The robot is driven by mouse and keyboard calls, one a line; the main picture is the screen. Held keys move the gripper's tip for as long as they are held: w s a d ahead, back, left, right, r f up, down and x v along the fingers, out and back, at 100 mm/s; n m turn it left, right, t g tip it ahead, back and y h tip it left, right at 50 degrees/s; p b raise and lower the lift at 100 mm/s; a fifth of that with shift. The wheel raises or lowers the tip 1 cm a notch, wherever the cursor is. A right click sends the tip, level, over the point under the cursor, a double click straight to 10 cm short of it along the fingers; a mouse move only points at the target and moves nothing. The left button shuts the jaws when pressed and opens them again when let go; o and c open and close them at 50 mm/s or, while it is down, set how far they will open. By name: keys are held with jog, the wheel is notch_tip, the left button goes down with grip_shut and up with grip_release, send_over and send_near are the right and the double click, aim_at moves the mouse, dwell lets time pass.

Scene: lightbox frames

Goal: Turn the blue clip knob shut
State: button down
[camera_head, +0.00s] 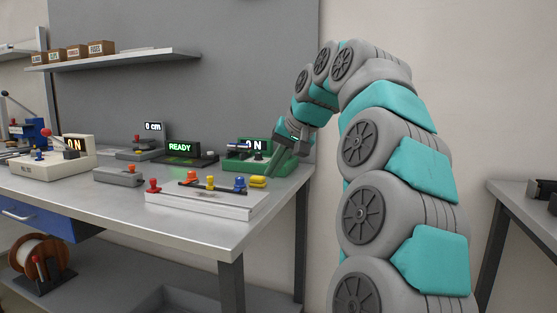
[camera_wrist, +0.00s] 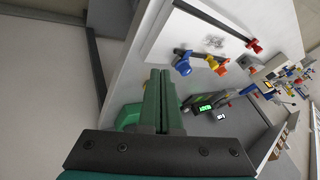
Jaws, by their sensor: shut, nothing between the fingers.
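The blue knob (camera_head: 240,184) stands near the right end of the white fixture (camera_head: 205,205) at the table's front right. It also shows in the wrist view (camera_wrist: 183,67), on a dark bar. My gripper (camera_head: 270,171) points down to the right of and behind the blue knob, apart from it. In the wrist view, its two dark green fingers (camera_wrist: 160,73) are together and empty, with the blue knob just right of their tips. Whether the clip is open or shut is too small to tell.
Yellow (camera_head: 210,182), orange (camera_head: 191,175) and red (camera_head: 153,186) knobs share the fixture. A yellow piece (camera_head: 258,182) lies at its right end. A green gauge (camera_head: 240,160) and a READY display (camera_head: 180,148) stand behind. The table's right edge is close to my gripper.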

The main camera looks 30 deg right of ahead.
aim_at(239, 184)
jog(key=x, duration=0.4)
jog(key=shift+w+a+f, duration=0.1)
jog(key=shift+w+f, duration=0.1)
jog(key=shift+f, duration=0.15)
jog(key=shift+w+a+r+p, duration=0.1)
jog(key=shift+w+a+p, duration=0.25)
jog(key=shift+w+a, duration=0.9)
jog(key=shift+a, duration=0.25)
